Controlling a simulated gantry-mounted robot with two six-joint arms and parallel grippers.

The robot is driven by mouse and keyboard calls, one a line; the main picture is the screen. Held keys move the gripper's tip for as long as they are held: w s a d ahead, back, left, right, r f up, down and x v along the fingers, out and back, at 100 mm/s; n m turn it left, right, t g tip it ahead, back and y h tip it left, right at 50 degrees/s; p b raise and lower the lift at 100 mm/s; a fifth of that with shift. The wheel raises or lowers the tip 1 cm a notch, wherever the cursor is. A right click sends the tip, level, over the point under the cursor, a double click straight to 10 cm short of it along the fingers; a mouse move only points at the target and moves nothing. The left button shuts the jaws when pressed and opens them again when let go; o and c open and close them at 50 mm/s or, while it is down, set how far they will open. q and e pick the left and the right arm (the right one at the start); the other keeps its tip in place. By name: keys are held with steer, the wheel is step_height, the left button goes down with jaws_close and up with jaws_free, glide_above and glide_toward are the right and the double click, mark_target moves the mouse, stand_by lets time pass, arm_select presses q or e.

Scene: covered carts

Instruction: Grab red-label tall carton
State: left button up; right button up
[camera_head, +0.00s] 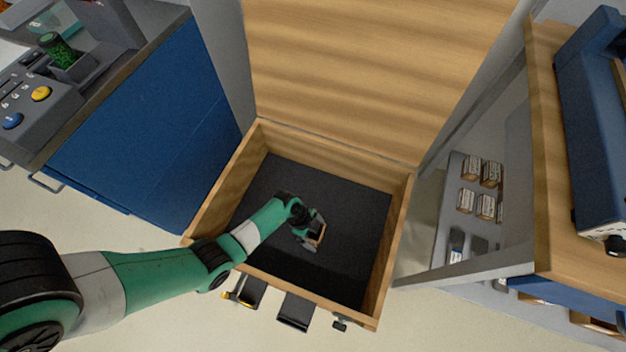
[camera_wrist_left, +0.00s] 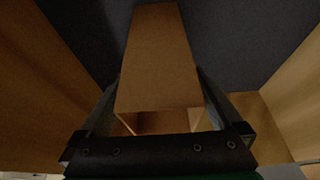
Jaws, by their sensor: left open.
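A plain brown carton (camera_wrist_left: 158,60) stretches away between the fingers of my left gripper (camera_wrist_left: 158,80) in the left wrist view. In the head view a small part of the carton (camera_head: 319,233) shows at the gripper's tip, low in the wooden box. No red label shows on its visible faces. My left gripper (camera_head: 313,232) is open, with one finger on each side of the carton; whether either finger touches it I cannot tell. My right gripper is not in view.
The wooden box (camera_head: 398,230) has a dark floor (camera_head: 360,215) and its lid (camera_head: 370,70) stands up at the back. A blue cabinet (camera_head: 150,120) stands left. A bench (camera_head: 545,160) and a shelf with small boxes (camera_head: 470,167) stand right. Most of the box floor is clear.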

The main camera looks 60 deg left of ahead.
arm_select(q)
steer(key=shift+r, duration=0.1)
steer(key=c, duration=1.3)
steer(key=shift+r, duration=0.1)
steer(key=s+d+r+p, duration=0.1)
steer(key=d+r+p, duration=0.3)
steer(key=r+p, duration=0.6)
steer(key=s+d+r+p, duration=0.1)
steer(key=d, duration=0.2)
steer(key=s+d+r+p, duration=0.1)
steer(key=d+p, duration=0.1)
steer(key=d, duration=0.1)
steer(key=s+d+p, duration=0.1)
steer(key=d+p, duration=0.1)
steer(key=d, duration=0.1)
steer(key=shift+s+d+r, duration=0.15)
steer(key=shift+r, duration=0.25)
